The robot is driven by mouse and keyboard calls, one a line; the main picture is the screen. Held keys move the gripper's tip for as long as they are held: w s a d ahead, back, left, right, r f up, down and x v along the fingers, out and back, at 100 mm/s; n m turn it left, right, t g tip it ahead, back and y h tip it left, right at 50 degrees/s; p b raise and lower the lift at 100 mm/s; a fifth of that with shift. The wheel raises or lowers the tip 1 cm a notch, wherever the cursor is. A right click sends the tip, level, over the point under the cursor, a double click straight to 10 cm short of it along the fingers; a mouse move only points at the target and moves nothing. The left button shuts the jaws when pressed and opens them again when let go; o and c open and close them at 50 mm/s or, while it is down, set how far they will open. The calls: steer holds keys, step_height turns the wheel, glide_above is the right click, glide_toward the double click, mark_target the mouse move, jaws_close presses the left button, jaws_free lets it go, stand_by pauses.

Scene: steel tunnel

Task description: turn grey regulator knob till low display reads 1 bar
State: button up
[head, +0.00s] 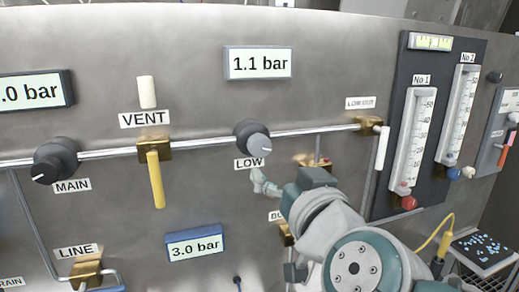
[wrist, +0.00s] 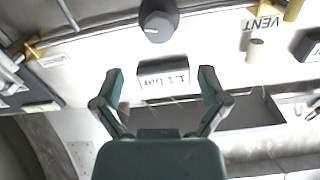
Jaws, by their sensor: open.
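The grey regulator knob (head: 252,138) sits on the pipe above the LOW label, its white pointer line towards lower right. The low display (head: 260,63) above it reads 1.1 bar. In the wrist view the picture is upside down: the knob (wrist: 159,20) is at the top and the low display (wrist: 163,76) shows between the finger outlines. My gripper (head: 262,184) is just below the LOW label in the head view, apart from the knob. In the wrist view my gripper (wrist: 161,76) has its two fingers spread wide with nothing between them.
The MAIN knob (head: 57,160) and yellow VENT lever (head: 156,180) are to the left. A lower display (head: 194,244) reads 3.0 bar. A white-handled valve (head: 382,147) and two flow gauges (head: 412,140) stand to the right. The panel around the low knob is fairly clear.

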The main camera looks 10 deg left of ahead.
mark_target(261, 151)
steer(key=x, duration=1.1)
steer(key=shift+d, duration=0.15)
steer(key=c, duration=1.1)
